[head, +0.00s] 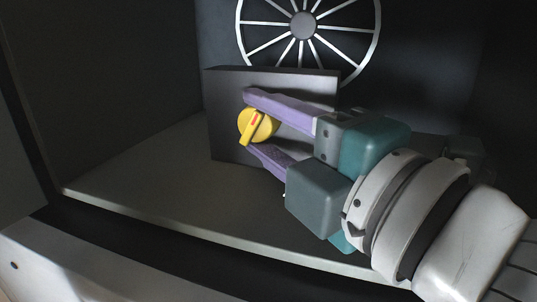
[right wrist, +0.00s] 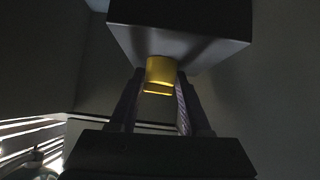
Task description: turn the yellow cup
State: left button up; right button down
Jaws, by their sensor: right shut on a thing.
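The yellow cup (head: 258,125) is a round yellow knob-like piece on the front of a dark grey box. In the right wrist view the yellow cup (right wrist: 160,72) sits between the fingertips, against the box. My left gripper is in neither view.
The dark grey box (head: 225,115) stands on a grey shelf (head: 130,185) inside a dark cabinet. A spoked metal wheel (head: 303,26) is on the back wall behind it. The shelf left of the box is clear.

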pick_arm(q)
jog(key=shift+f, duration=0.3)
pick_arm(e)
jog(key=shift+f, duration=0.2)
jog(key=c, duration=0.8)
grip_release()
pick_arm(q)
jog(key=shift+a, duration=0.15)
pick_arm(e)
jog(key=o, duration=0.4)
jog(key=shift+r, duration=0.1)
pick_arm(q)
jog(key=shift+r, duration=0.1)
pick_arm(e)
jog(key=shift+r, duration=0.1)
